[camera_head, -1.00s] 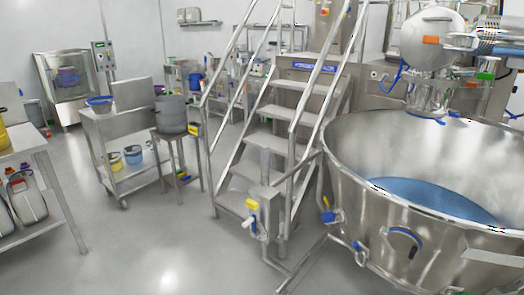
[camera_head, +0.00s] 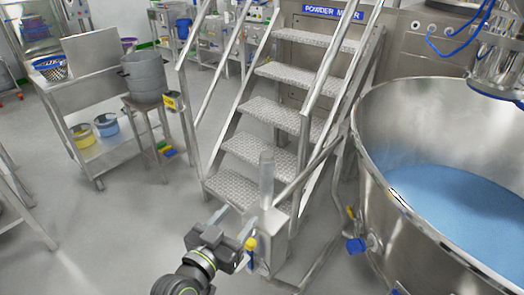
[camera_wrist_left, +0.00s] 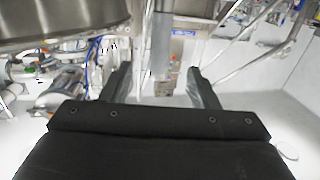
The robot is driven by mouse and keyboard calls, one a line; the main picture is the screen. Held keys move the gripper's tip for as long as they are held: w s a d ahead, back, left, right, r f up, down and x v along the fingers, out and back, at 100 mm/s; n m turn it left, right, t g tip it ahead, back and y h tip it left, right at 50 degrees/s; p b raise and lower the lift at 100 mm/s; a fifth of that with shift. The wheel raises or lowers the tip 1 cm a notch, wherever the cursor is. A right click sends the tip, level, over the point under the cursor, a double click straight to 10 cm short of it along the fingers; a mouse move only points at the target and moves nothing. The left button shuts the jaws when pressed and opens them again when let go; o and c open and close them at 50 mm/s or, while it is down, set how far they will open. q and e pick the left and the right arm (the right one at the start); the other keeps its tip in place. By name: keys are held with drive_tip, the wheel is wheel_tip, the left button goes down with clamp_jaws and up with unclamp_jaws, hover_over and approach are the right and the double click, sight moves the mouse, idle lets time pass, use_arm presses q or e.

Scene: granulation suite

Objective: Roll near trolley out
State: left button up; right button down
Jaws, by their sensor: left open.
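A steel trolley (camera_head: 75,92) on casters stands at the left in the head view. It has an upper top and a lower shelf. A blue basket (camera_head: 50,68) is on its top, and yellow and blue tubs (camera_head: 106,124) are on its shelf. My left gripper (camera_head: 243,245) is at the bottom centre, to the right of the trolley and apart from it. It is beside a grey post (camera_head: 266,178) at the foot of the steps. In the left wrist view its fingers (camera_wrist_left: 162,86) are spread, with nothing held. My right gripper is not in view.
Metal steps (camera_head: 262,112) with handrails rise in the centre. A large steel bowl (camera_head: 410,225) of blue material fills the right. A grey pot (camera_head: 143,75) on a stand is close beside the trolley. Grey floor (camera_head: 110,215) is open in front of the trolley.

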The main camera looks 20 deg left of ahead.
sight(263, 176)
use_arm(q)
drive_tip(key=w+p, duration=0.1)
drive_tip(key=w, duration=0.4)
drive_tip(key=w+d+r+p, duration=0.1)
drive_tip(key=w, duration=0.4)
drive_tip(key=w+d+r+p, duration=0.1)
drive_tip(key=w, duration=0.4)
drive_tip(key=shift+w+d, duration=0.1)
drive_tip(key=shift+w, duration=0.8)
drive_tip(key=shift+w+d+f, duration=0.1)
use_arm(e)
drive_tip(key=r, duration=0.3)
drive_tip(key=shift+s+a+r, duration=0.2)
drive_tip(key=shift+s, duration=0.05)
use_arm(q)
clamp_jaws()
